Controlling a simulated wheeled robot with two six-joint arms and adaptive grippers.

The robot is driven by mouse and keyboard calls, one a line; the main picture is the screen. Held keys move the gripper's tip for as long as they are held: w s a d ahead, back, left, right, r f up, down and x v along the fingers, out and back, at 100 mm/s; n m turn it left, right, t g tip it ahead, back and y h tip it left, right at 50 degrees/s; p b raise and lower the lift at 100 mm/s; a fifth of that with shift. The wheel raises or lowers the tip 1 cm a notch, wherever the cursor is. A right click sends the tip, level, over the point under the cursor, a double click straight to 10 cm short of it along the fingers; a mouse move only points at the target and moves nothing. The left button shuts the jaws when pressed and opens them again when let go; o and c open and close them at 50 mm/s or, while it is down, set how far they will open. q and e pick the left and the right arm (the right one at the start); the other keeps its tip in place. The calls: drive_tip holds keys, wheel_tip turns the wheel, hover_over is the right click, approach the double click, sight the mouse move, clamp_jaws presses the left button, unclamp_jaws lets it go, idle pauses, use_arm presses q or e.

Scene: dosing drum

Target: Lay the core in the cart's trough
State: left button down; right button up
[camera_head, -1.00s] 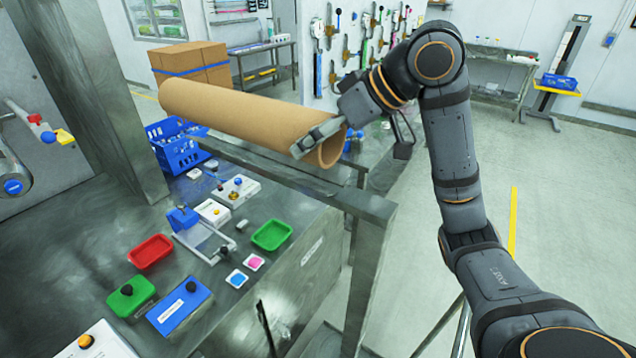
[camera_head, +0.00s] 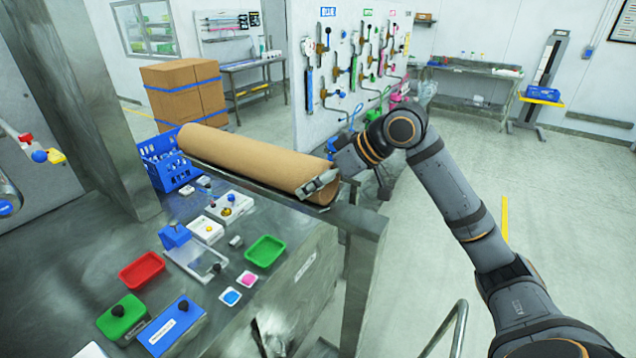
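The core is a long brown cardboard tube (camera_head: 250,163), lying slantwise from the blue crate to my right gripper. My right gripper (camera_head: 320,184) is at the tube's near right end, with one finger along the outside of its wall; the other finger is hidden. It appears shut on that end. The tube lies along the metal rail (camera_head: 362,217), low over it; I cannot tell whether it touches. No trough can be made out for sure. A bent metal tube handle (camera_head: 459,318) shows at the bottom. My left gripper is not in view.
The metal bench holds a red tray (camera_head: 142,270), a green tray (camera_head: 265,251), a blue fixture (camera_head: 174,236) and small blocks. A blue crate (camera_head: 172,172) and cardboard boxes (camera_head: 184,92) stand behind. A valve panel (camera_head: 350,50) rises beyond. Floor at right is open.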

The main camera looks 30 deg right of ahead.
drive_tip(key=o, duration=1.4)
drive_tip(key=shift+f, duration=0.2)
drive_tip(key=shift+o, duration=0.8)
drive_tip(key=shift+w, duration=0.15)
drive_tip(key=shift+d, duration=0.1)
drive_tip(key=shift+s+d+r+b, duration=0.3)
drive_tip(key=shift+b, duration=0.05)
drive_tip(key=b+v, duration=0.3)
drive_tip(key=v, duration=0.8)
drive_tip(key=shift+b, duration=0.3)
drive_tip(key=shift+r, duration=0.15)
drive_tip(key=shift+a, duration=0.1)
